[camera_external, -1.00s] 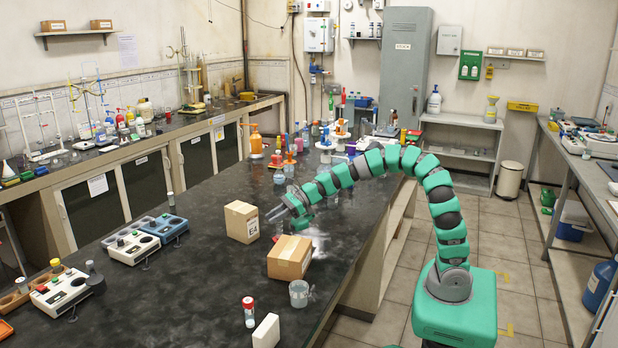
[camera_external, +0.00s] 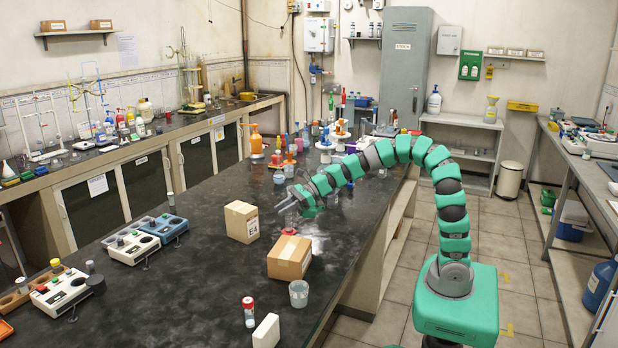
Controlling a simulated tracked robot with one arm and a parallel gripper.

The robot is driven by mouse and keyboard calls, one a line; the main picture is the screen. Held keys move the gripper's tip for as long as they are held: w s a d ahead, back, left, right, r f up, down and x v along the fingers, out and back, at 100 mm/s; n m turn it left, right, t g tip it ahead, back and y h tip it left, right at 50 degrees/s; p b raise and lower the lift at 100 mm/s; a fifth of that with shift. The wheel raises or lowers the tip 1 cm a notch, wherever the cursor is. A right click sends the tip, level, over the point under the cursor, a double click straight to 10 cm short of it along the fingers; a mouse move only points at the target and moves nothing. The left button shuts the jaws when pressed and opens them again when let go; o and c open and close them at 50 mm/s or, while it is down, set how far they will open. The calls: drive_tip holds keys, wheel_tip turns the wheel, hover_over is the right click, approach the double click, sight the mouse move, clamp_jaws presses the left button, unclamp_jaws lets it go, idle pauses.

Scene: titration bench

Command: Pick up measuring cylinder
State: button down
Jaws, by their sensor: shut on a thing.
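A small red part (camera_external: 290,231), which looks like the cylinder's foot, shows below the gripper, just over the back edge of the box in the picture. I cannot tell how far this foot is above the bench.
A cardboard box (camera_external: 289,262) is in front of the gripper, and another box (camera_external: 241,222) is to its left. A clear beaker (camera_external: 299,293), a red-capped vial (camera_external: 249,312) and a white block (camera_external: 266,331) stand nearer. The bench (camera_external: 190,280) is clear at middle left.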

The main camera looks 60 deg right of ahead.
drive_tip(key=s+d+r+p, duration=0.1)
drive_tip(key=s+d, duration=0.1)
drive_tip(key=s, duration=1)
drive_tip(key=shift+d+r, duration=0.15)
